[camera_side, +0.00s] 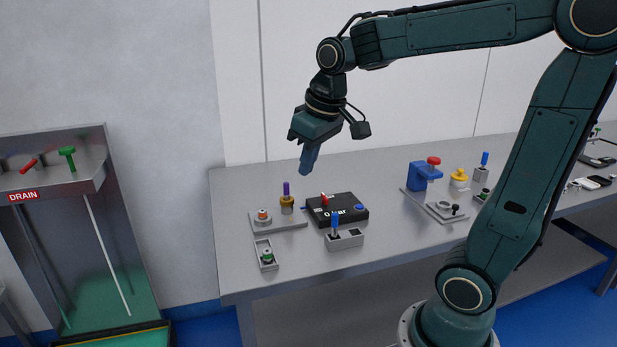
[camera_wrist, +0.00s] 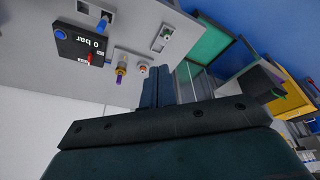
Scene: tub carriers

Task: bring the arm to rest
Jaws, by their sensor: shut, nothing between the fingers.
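My gripper (camera_side: 308,160) is shut and empty, raised in the air above the back left part of the grey workbench (camera_side: 385,163). In the wrist view the closed fingers of my gripper (camera_wrist: 158,90) point toward the bench and touch nothing. Below and to the right of it in the side view is a black box reading "0 bar" (camera_side: 352,214) with a red lever and a blue knob. The box also shows at the upper left of the wrist view (camera_wrist: 76,44).
On the bench near the box are a brass fitting with a purple top (camera_side: 287,201), a grey plate (camera_side: 290,224), a small tray (camera_side: 265,255) and a blue-handled block (camera_side: 345,239). A blue press (camera_side: 420,176) stands further right. A DRAIN stand (camera_side: 85,178) is at left.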

